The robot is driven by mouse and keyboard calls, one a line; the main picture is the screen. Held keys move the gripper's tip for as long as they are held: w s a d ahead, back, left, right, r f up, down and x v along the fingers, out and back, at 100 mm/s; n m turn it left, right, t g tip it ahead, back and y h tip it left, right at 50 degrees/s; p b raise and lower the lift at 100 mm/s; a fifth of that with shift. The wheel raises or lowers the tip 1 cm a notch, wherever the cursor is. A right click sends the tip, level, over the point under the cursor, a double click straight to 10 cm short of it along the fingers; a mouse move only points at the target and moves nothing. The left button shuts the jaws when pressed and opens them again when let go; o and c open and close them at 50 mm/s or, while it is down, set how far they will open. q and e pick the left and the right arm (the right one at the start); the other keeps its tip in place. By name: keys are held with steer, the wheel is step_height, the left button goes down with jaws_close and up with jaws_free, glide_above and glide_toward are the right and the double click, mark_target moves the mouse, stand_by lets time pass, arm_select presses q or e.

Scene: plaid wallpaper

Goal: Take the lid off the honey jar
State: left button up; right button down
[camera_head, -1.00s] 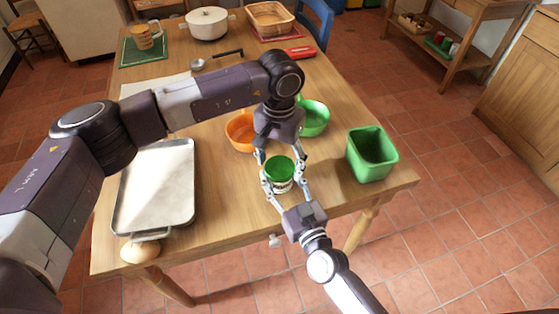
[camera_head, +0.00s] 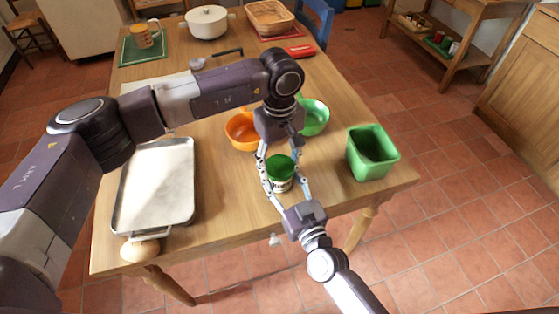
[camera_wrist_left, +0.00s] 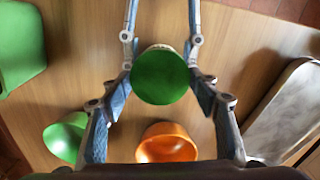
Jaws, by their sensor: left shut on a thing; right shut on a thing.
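The honey jar (camera_head: 281,187) stands near the front edge of the wooden table, pale with dark label marks. Its round green lid (camera_head: 280,165) is at its top; whether a gap lies between them I cannot tell. My left gripper (camera_head: 279,166) comes down from behind and is shut on the lid. In the left wrist view, its blue finger pads sit on both sides of the lid (camera_wrist_left: 160,77). My right gripper (camera_head: 281,184) reaches in from the front and is shut on the jar, below the left fingers. The fingers hide much of the jar's sides.
An orange bowl (camera_head: 241,133) and a green bowl (camera_head: 316,119) stand just behind the jar. A green square bin (camera_head: 372,165) is to the right, a metal tray (camera_head: 155,190) to the left.

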arm_select(q)
steer(key=n, duration=0.7)
steer(key=shift+n, duration=0.4)
steer(key=n, duration=1.2)
steer(key=shift+r+n, duration=0.1)
steer(key=shift+n, duration=0.3)
steer(key=n, duration=0.5)
steer(key=shift+n, duration=0.3)
steer(key=n, duration=0.3)
steer(key=shift+n, duration=0.4)
steer(key=n, duration=0.3)
steer(key=shift+n, duration=0.4)
steer(key=n, duration=0.3)
steer(key=shift+n, duration=0.3)
steer(key=n, duration=0.5)
steer(key=shift+n, duration=0.3)
steer(key=shift+w, duration=0.1)
steer(key=shift+r, duration=0.3)
